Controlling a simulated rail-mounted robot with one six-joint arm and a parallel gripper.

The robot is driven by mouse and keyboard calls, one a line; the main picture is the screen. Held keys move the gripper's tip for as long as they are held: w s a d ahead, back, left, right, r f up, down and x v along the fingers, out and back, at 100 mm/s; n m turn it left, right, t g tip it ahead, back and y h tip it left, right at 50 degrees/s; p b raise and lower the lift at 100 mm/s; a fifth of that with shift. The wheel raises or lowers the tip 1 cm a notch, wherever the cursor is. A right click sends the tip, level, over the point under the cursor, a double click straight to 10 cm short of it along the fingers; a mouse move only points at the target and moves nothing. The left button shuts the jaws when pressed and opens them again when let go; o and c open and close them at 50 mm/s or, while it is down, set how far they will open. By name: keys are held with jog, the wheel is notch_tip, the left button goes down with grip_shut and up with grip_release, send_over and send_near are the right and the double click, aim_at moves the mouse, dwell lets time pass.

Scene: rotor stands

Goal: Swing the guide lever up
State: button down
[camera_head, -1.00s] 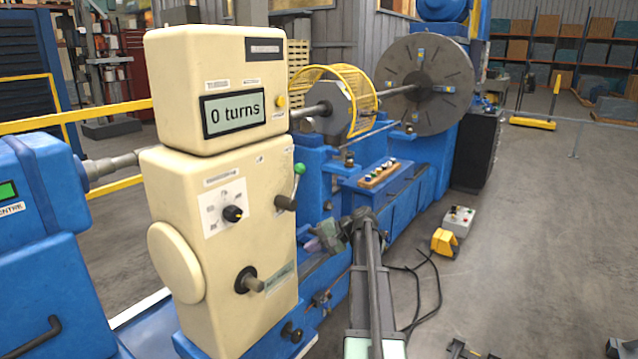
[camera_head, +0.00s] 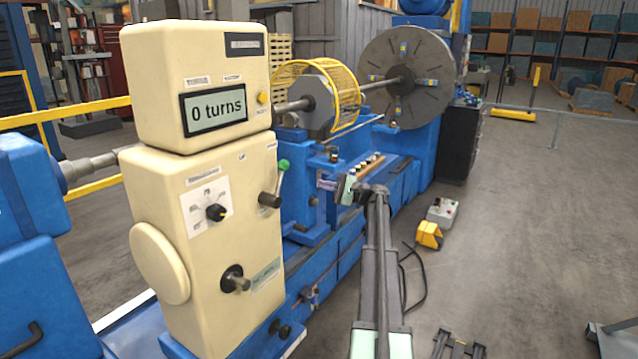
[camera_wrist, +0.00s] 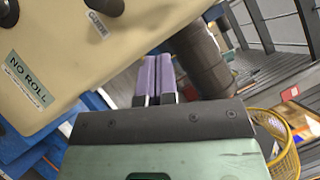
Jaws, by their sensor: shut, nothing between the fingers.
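The guide lever (camera_head: 281,178) is a short rod with a green ball. It rises from a dark hub (camera_head: 268,200) on the right side of the cream control box (camera_head: 210,255). My gripper (camera_head: 323,184) is to the right of the lever, with its fingers pointing left towards it and a gap between. In the wrist view its purple fingers (camera_wrist: 158,65) are shut together with nothing between them. A dark thick cylinder (camera_wrist: 203,55) shows just right of the fingertips there; I cannot tell whether it is the lever's hub. The green ball is not clear in that view.
The box display (camera_head: 214,105) reads "0 turns". A dial (camera_head: 216,212) and a lower knob (camera_head: 233,279) are on its front. Behind are a yellow cage (camera_head: 345,90) and a big grey disc (camera_head: 405,75). A blue bench with buttons (camera_head: 368,165) lies beyond my gripper.

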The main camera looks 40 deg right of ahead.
jog(key=w+a+r+p, duration=0.3)
jog(key=w+a, duration=0.2)
jog(key=a, duration=0.3)
jog(key=shift+a+r, duration=0.2)
jog(key=shift+a, duration=0.2)
